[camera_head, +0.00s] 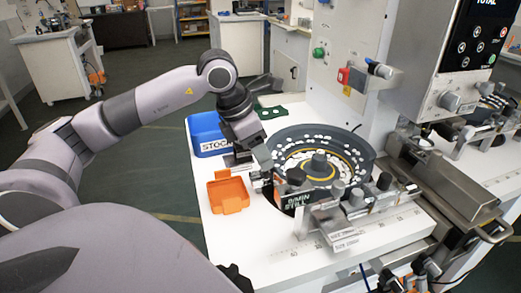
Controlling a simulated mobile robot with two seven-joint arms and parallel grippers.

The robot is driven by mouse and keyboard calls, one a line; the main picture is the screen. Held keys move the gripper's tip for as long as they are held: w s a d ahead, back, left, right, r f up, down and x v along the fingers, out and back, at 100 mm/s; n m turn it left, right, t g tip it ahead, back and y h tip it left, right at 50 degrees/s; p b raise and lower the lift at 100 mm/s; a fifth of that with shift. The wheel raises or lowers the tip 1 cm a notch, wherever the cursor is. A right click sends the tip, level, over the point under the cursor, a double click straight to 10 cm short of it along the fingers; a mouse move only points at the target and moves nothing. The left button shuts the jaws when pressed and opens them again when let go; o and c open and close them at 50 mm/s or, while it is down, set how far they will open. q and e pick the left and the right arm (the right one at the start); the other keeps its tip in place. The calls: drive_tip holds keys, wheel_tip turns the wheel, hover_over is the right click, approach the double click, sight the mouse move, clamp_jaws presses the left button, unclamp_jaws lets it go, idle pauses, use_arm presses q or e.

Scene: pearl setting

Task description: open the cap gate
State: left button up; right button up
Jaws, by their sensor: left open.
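A round dark feeder bowl (360,148) with many small white pieces and a yellow ring inside stands on the white machine bench. My left gripper (262,172) reaches down at the bowl's near left edge, between the bowl and an orange tray. Its jaws are open, but the fingertips are small and partly hidden among dark fittings. Small metal blocks and knobs (356,197) line the bowl's near right side beside a black sign reading "STILL". I cannot tell which fitting is the cap gate. My right gripper is not in view.
An empty-looking orange tray (229,192) and a blue bin (207,130) labelled "STOCK" stand left of the bowl. A control panel (470,55) rises at the upper right. A graduated white plate (345,240) lies in front. The bench's near left strip is clear.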

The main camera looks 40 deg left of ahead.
use_arm(q)
drive_tip(key=shift+w+f, duration=0.1)
clamp_jaws()
drive_tip(key=shift+r+p, duration=0.75)
drive_tip(key=shift+r, duration=0.4)
drive_tip(key=shift+f, duration=0.2)
unclamp_jaws()
drive_tip(key=v, duration=0.7)
